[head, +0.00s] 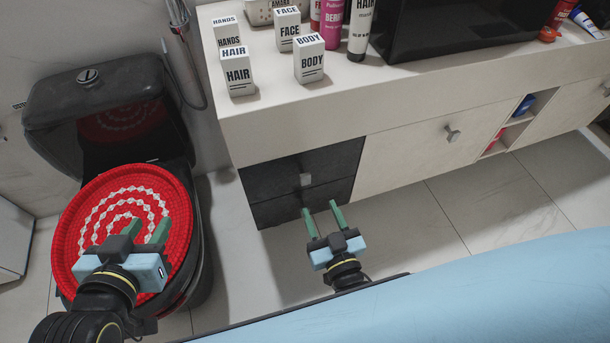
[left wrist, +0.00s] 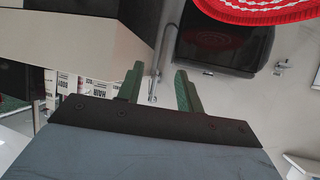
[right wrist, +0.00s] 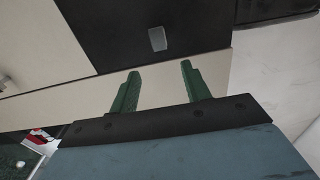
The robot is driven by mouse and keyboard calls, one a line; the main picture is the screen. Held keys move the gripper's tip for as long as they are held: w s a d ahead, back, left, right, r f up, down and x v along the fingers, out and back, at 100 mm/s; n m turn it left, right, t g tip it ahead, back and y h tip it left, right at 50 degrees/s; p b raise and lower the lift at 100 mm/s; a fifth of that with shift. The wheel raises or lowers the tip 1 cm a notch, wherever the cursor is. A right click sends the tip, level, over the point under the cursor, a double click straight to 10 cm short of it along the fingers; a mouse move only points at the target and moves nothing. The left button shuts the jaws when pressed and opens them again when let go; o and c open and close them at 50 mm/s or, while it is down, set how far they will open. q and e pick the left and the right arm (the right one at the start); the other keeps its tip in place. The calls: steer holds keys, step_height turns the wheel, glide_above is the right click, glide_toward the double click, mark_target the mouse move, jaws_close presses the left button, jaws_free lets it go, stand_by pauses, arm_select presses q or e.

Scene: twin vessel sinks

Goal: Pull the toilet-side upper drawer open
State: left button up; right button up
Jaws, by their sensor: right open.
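The toilet-side upper drawer (head: 275,178) is the upper of two dark fronts at the left end of the vanity, and it looks shut. Its small grey handle (head: 306,181) also shows in the right wrist view (right wrist: 157,38). The dark lower drawer (head: 275,211) is below it. My right gripper (head: 322,206) is open and empty. It is in front of the dark drawers, apart from the upper handle, which appears just beyond the fingertips in the right wrist view. My left gripper (head: 151,223) is open and empty, in front of the toilet's red lid cover.
The toilet (head: 97,95) with its red lid cover (head: 85,215) stands left of the vanity. A pale drawer front (head: 410,150) adjoins the dark ones. Tiled floor (head: 430,220) before the vanity is clear.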

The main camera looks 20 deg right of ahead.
mark_target(306, 177)
steer(key=w+b, duration=0.1)
steer(key=w, duration=0.4)
steer(key=shift+w+a+f+b, duration=0.1)
steer(key=shift+w+b, duration=0.05)
steer(key=shift+b, duration=0.2)
steer(key=w+b, duration=0.2)
steer(key=w, duration=0.3)
steer(key=shift+w, duration=0.1)
arm_select(q)
step_height(306, 177, up, 15)
steer(key=d+t+h, duration=0.3)
steer(key=t, duration=0.7)
steer(key=shift+w+t+h, duration=0.2)
steer(key=shift+t+h, duration=0.1)
steer(key=shift+h, duration=0.1)
arm_select(e)
steer(key=shift+w+a, duration=0.1)
steer(key=shift+w, duration=0.55)
arm_select(q)
steer(key=shift+f, duration=0.1)
arm_select(e)
jaws_close()
